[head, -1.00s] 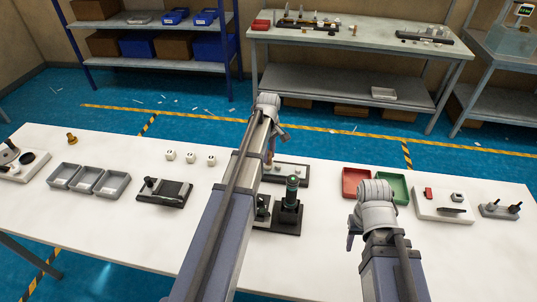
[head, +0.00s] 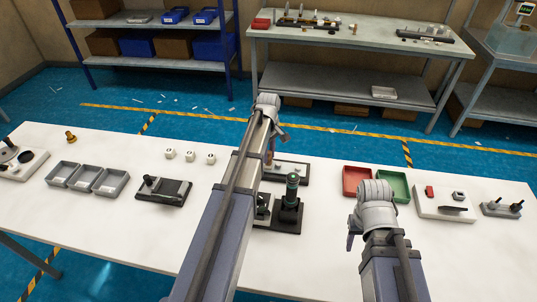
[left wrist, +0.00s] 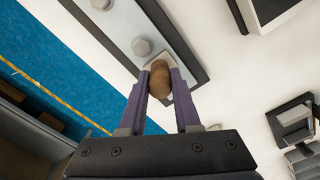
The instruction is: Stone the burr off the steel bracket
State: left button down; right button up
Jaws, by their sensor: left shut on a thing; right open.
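My left gripper (head: 275,142) is above the table, over a dark-edged grey tray (head: 292,166). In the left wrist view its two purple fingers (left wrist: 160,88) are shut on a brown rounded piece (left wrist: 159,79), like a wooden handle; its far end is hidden. The tray (left wrist: 118,22) lies beyond it with grey knob-like pieces (left wrist: 142,47) on it. My right gripper (head: 352,238) is open over the front right of the table, its fingertips partly hidden by the wrist. I cannot make out the steel bracket or its burr for sure.
A black stand with a dark green cylinder (head: 292,189) is close right of my left arm. Red (head: 356,181) and green (head: 393,186) trays and a white board (head: 437,210) lie to the right. Grey bins (head: 87,178) and a black block (head: 160,192) lie left.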

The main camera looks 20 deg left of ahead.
pick_arm(q)
jog(key=shift+s+d+r, duration=0.1)
jog(key=shift+s+d, duration=0.1)
jog(key=shift+s, duration=0.5)
pick_arm(e)
jog(key=shift+r, duration=0.1)
pick_arm(q)
jog(key=shift+w, duration=0.2)
jog(key=shift+w+a, duration=0.2)
jog(key=shift+w, duration=0.4)
jog(key=shift+w+a, duration=0.2)
jog(key=shift+w, duration=0.45)
pick_arm(e)
jog(key=shift+f, duration=0.2)
pick_arm(q)
jog(key=shift+s+d, duration=0.2)
jog(key=shift+s, duration=0.5)
jog(key=shift+s, duration=0.15)
